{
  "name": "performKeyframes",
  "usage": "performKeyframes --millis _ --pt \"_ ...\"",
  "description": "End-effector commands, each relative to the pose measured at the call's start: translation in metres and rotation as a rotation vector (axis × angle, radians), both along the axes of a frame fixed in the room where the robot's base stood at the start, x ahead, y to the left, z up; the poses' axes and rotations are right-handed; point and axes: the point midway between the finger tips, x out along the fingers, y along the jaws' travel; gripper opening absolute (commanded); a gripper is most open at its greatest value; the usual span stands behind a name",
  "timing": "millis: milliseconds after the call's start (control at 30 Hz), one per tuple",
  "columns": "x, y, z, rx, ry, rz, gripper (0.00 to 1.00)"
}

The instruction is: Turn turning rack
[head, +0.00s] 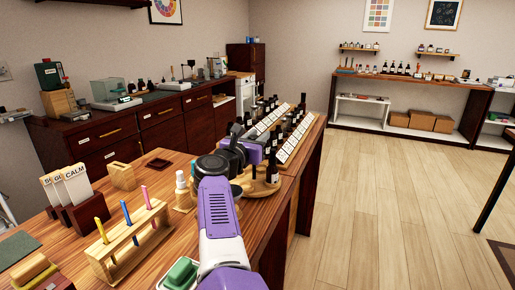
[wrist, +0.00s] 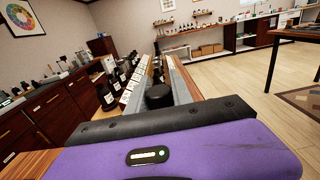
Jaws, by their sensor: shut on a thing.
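The turning rack (head: 263,188) is a round wooden stand on the right side of the wooden table in the head view, partly hidden behind my arm. A dark bottle with a white label (head: 272,166) stands at its right side. My gripper (head: 257,154) is over the rack and shut on part of it. The held part is mostly hidden in the head view.
Tiered rows of dark bottles with white cards (head: 268,122) stand just behind the rack. A white bottle (head: 181,181) is left of my arm. A wooden holder with coloured droppers (head: 128,240) and a card stand (head: 88,215) are further left. The floor at right is open.

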Motion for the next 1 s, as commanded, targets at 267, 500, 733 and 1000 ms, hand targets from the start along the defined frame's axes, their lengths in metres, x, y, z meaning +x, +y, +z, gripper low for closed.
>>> performKeyframes --millis 267,500,733,1000 --pt "-0.0002 -0.0006 -0.0022 0.0 0.001 -0.035 0.0" --pt "-0.0005 -0.0013 -0.0005 0.0 0.001 -0.046 0.0" --pt "-0.0004 -0.0014 0.0002 0.0 0.0 -0.046 0.0" --pt "-0.0004 -0.0015 0.0005 0.0 0.0 -0.046 0.48"
